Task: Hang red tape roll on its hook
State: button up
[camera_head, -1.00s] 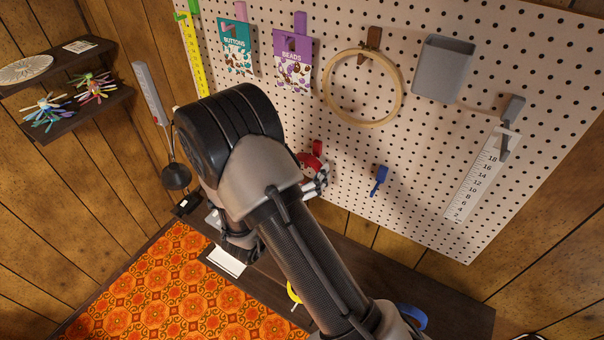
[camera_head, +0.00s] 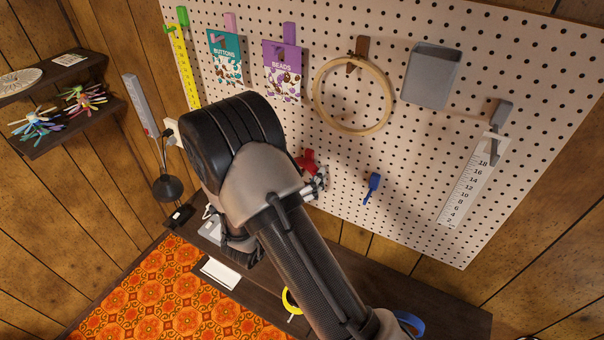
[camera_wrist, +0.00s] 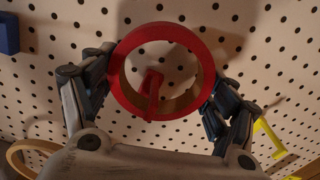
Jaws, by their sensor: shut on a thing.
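The red tape roll (camera_wrist: 205,52) is a red ring with a tan inner core. My gripper (camera_wrist: 163,80) is shut on it from both sides, in front of the pegboard. The red hook (camera_wrist: 151,82) shows through the roll's opening and overlaps the lower inner core. I cannot tell how far it reaches into the roll. In the head view my arm hides most of the gripper, and only a small red part shows beside the fingers (camera_head: 318,184), against the board.
The pegboard (camera_head: 335,160) carries a blue hook (camera_head: 373,187), a wooden hoop (camera_head: 318,108), a grey bin (camera_head: 431,75) and a ruler (camera_head: 470,185). A yellow tape roll (camera_head: 288,302) and a blue one (camera_head: 411,323) lie on the dark table below.

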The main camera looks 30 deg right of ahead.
jog(key=shift+f+b, duration=0.7)
jog(key=shift+f, duration=0.05)
jog(key=o, duration=1.1)
jog(key=shift+c, duration=0.2)
jog(key=shift+a, duration=0.1)
jog(key=v, duration=1.2)
